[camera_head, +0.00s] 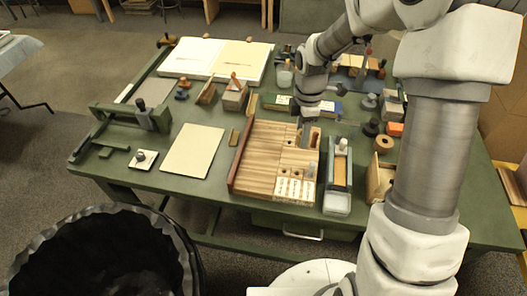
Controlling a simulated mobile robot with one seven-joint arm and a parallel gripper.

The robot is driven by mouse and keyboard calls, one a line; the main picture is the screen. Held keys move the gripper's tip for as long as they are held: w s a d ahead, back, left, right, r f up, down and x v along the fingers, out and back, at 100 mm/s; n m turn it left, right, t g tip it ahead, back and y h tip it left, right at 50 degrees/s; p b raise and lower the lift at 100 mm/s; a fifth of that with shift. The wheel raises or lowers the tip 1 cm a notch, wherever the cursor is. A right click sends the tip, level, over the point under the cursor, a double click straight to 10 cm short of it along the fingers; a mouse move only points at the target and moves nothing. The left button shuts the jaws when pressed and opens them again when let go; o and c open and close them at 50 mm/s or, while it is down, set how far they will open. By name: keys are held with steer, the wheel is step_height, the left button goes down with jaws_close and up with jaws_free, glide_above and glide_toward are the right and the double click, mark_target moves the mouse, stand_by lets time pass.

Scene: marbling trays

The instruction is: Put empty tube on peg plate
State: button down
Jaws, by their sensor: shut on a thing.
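My gripper (305,125) is at the end of my arm, low over the back right part of a striped wooden board (262,158). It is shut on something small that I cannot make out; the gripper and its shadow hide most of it. I cannot tell for sure which thing is the peg plate. A pale block with several small marked cells (293,190) lies at the board's front right. A small greyish upright piece (312,169) stands just behind it. A white square plate with a dark knob (143,158) lies at the table's left.
The green table (215,113) is crowded. A long tray with a white-topped piece (340,165) lies right of the board. A cream sheet (193,151) lies left of it. Small jars and blocks crowd the right side near my arm. A black bin (100,255) stands in front.

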glide_above(260, 160)
steer(key=shift+n, duration=0.4)
step_height(260, 160, down, 7)
steer(key=shift+f, duration=2.15)
steer(key=shift+c, duration=1.8)
jaws_free()
